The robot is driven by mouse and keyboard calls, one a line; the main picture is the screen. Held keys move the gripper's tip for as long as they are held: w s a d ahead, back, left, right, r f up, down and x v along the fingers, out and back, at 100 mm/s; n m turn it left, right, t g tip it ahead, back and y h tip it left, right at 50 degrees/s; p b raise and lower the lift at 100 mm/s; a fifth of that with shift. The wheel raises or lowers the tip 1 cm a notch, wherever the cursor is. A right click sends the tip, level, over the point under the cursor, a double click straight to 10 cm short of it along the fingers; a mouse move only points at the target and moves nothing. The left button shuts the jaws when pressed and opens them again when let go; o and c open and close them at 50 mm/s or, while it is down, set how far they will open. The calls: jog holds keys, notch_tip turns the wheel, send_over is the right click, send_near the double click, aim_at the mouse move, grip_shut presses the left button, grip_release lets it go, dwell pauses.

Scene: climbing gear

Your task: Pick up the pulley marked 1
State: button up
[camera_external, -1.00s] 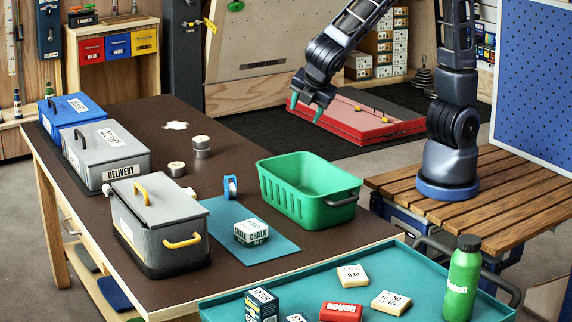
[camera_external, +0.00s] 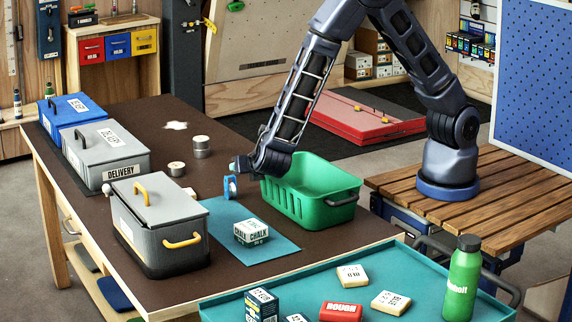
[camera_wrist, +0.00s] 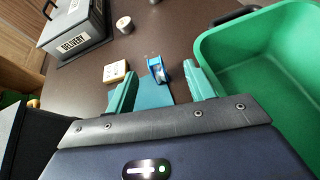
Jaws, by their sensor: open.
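The small blue pulley (camera_external: 230,187) stands at the far end of the teal mat (camera_external: 262,246) on the brown table. No number can be read on it. In the wrist view the pulley (camera_wrist: 157,68) shows just beyond and between my fingertips, upright and apart from both. My gripper (camera_external: 240,165) is low over the table, just above the pulley in the external view. In the wrist view my gripper (camera_wrist: 161,85) is open, with its two green fingers spread and nothing between them held.
The green crate (camera_external: 311,202) stands close on the right. A chalk box (camera_external: 251,232) lies on the mat. The grey lidded box (camera_external: 160,222) and the delivery box (camera_external: 105,152) stand left. Metal cylinders (camera_external: 201,146) stand behind. A pale marked block (camera_wrist: 116,71) lies left of the pulley.

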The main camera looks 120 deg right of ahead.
aim_at(230, 176)
jog(key=shift+n+h, duration=0.3)
jog(key=shift+n, duration=0.3)
jog(key=d+f, duration=0.1)
jog(key=d, duration=0.1)
jog(key=d+f, duration=0.3)
jog(key=d, duration=0.1)
jog(key=shift+w+d+f, duration=0.15)
jog(key=shift+w+f, duration=0.05)
jog(key=shift+f, duration=0.2)
jog(key=shift+w+x, duration=0.1)
jog(key=shift+x, duration=1.2)
jog(key=shift+w+x, duration=0.15)
jog(key=shift+x, duration=1.1)
jog(key=shift+f, duration=0.2)
jog(key=c, duration=1.1)
jog(key=shift+r, duration=0.1)
